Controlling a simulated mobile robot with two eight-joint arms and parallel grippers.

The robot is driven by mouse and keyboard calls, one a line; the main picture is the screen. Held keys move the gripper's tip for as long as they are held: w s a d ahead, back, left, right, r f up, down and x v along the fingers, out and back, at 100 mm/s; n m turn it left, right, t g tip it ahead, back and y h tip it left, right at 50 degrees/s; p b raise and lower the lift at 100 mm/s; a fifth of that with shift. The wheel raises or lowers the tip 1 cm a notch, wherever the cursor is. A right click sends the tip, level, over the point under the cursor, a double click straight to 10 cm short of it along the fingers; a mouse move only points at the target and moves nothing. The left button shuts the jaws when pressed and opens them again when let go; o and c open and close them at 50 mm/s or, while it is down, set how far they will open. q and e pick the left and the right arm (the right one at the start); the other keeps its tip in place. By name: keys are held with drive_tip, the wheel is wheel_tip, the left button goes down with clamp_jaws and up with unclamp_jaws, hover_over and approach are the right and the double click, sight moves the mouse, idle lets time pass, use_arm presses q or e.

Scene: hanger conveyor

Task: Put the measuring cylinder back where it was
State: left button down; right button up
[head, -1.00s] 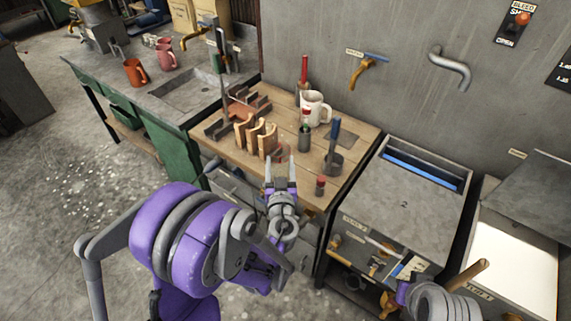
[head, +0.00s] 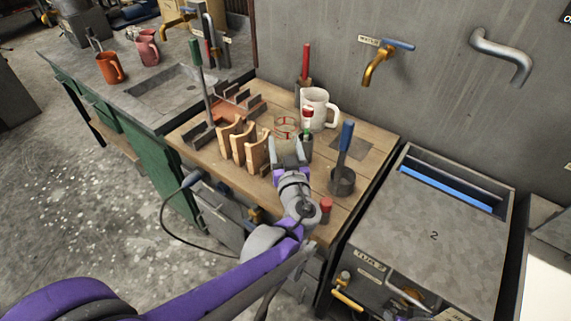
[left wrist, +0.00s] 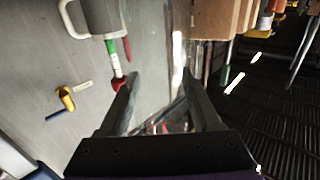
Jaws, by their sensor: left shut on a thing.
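The measuring cylinder (head: 285,126) is clear, with red rings, and shows above my left gripper (head: 290,148) over the wooden bench top. The left gripper is shut on it. In the left wrist view a clear, red-marked part of the cylinder (left wrist: 168,126) shows between the fingers of the left gripper (left wrist: 157,78). The fingers hide much of its lower part, and I cannot tell whether its base touches the bench. My right gripper is out of view.
Curved wooden blocks (head: 243,146) stand left of the gripper. A white mug (head: 315,104) and a dark cup (head: 305,150) are close behind and to the right. A blue-handled tool (head: 345,147) stands in a holder. A small red-topped item (head: 326,206) sits near the front edge.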

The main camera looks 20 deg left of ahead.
use_arm(q)
drive_tip(key=shift+f+b, duration=0.45)
drive_tip(key=shift+f, duration=2)
drive_tip(key=shift+f, duration=0.15)
drive_tip(key=shift+c, duration=0.4)
unclamp_jaws()
